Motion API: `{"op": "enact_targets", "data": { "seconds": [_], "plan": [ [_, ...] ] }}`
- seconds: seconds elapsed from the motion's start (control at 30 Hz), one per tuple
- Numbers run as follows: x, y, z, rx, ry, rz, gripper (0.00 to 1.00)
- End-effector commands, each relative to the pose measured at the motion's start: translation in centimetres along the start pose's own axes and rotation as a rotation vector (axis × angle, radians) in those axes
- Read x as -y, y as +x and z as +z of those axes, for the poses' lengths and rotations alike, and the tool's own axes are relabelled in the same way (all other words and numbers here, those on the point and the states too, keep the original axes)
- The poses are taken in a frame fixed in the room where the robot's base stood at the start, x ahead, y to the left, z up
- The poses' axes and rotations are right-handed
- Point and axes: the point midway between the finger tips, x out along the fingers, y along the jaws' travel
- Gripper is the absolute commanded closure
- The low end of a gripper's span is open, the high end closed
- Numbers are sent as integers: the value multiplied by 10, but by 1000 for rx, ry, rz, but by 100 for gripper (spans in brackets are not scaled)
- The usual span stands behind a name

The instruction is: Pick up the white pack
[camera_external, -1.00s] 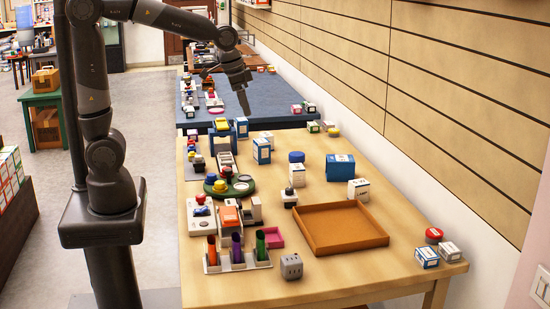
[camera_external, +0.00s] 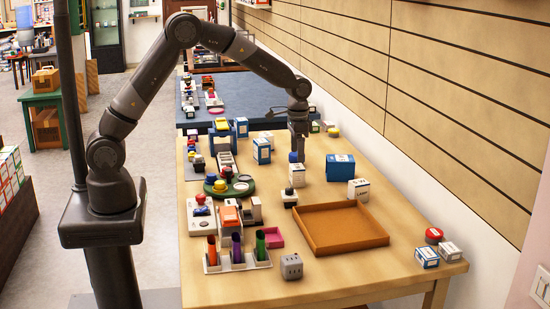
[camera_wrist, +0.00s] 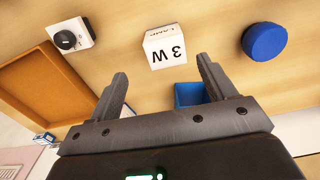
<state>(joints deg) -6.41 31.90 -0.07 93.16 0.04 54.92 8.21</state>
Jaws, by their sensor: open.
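A white pack (camera_wrist: 164,45) printed "3 W LAMP" stands on the table ahead of my open fingers in the wrist view. It appears to be the white pack (camera_external: 297,175) just below my gripper in the external view. My gripper (camera_external: 297,152) points down over the table, open and empty; in the wrist view its fingers (camera_wrist: 162,85) are spread apart with nothing between them. A similar white pack (camera_external: 358,190) with lettering stands farther right, near the tray.
A blue round thing (camera_wrist: 264,41) and a white block with a black knob (camera_wrist: 70,36) flank the pack. A blue box (camera_external: 340,167) and an orange-brown tray (camera_external: 312,235) are nearby. Several items crowd the table's left side. Bare wood lies around the pack.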

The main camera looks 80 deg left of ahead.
Motion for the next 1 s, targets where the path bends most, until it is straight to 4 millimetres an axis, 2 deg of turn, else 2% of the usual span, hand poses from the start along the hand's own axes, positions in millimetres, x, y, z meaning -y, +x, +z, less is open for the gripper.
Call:
{"op": "enact_targets", "data": {
  "seconds": [0.2,0.47,0.8,1.0],
  "plan": [
    [0,36,1,4,0,1,24],
    [2,53,0,2,0,0,24],
    [8,97,-2,2,1,0,24],
    [8,99,-3,0,0,0,24]
  ]
}}
